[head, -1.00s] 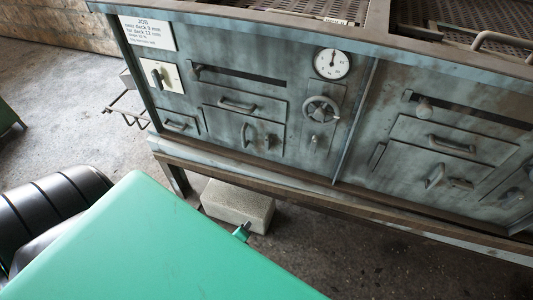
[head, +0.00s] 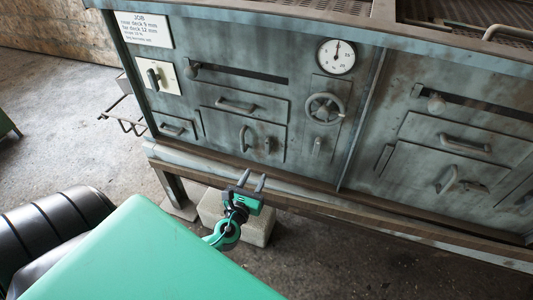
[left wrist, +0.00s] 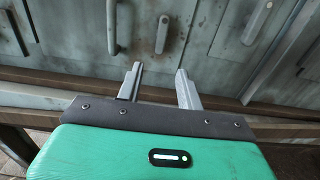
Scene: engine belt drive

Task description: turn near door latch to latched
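The near door (head: 226,130) is a grey-blue panel low on the machine's left section. It carries a curved handle (head: 243,138) and, right of it, a short latch bar (head: 267,145) that hangs roughly upright. In the left wrist view the handle (left wrist: 111,25) is above left of the fingers and the latch bar (left wrist: 162,33) is straight ahead, almost in line with the gap. My left gripper (head: 252,181) is open and empty, below and in front of the door, apart from the latch. It also shows in the left wrist view (left wrist: 159,70). My right gripper is not in view.
A frame rail (head: 300,190) runs below the door, near the left fingers. A pale block (head: 247,225) stands on the floor under it. A handwheel (head: 325,108), a small lever (head: 317,147) and a gauge (head: 336,57) are right of the door. A similar section continues rightward.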

